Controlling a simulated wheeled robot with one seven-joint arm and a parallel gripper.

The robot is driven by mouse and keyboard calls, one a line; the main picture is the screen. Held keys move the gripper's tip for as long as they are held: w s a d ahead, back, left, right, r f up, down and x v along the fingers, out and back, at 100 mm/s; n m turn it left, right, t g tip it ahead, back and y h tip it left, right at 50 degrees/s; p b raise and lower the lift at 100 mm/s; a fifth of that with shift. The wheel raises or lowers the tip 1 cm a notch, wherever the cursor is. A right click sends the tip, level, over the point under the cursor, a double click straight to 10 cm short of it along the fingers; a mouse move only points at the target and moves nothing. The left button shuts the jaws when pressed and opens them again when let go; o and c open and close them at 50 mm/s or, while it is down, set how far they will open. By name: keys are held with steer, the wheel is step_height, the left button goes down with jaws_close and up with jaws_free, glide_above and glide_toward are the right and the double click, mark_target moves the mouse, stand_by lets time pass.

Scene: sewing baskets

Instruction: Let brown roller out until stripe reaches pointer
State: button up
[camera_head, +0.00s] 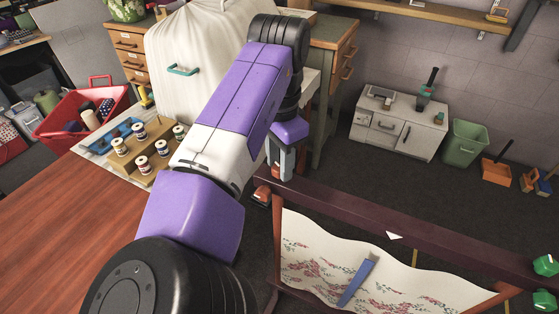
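A dark brown-maroon bar (350,211) runs across the lower right, with a white flowered cloth (310,268) below it. A small white triangular pointer (393,236) sits on the bar's front edge. A slanted blue strip (357,282) shows on the cloth, well below the pointer; I cannot tell whether it is the stripe or a loose tool. A brown knob (262,194) is at the bar's left end. My gripper (276,176) points down just above and beside this knob. Its fingers are small and partly hidden, so contact and opening are unclear.
Green knobs (545,265) are at the bar's right end. A wooden table (70,225) fills the lower left, with a spool rack (140,172) at its back. A red basket (80,112), white cabinet (400,128) and green bin (465,143) stand behind. Dark floor lies open beyond the bar.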

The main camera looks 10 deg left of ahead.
jaws_close()
steer(key=shift+r+n+p, duration=0.15)
steer(key=shift+n+p, duration=0.15)
steer(key=shift+p, duration=0.35)
steer(key=n+p, duration=0.1)
steer(key=p, duration=0.2)
steer(key=shift+d+r+n, duration=0.1)
steer(key=shift+n, duration=0.2)
steer(key=n+p, duration=0.2)
steer(key=p, duration=0.1)
steer(key=shift+n, duration=0.3)
steer(key=shift+f+n+p, duration=0.2)
steer(key=shift+n+p, duration=0.4)
steer(key=shift+p, duration=0.15)
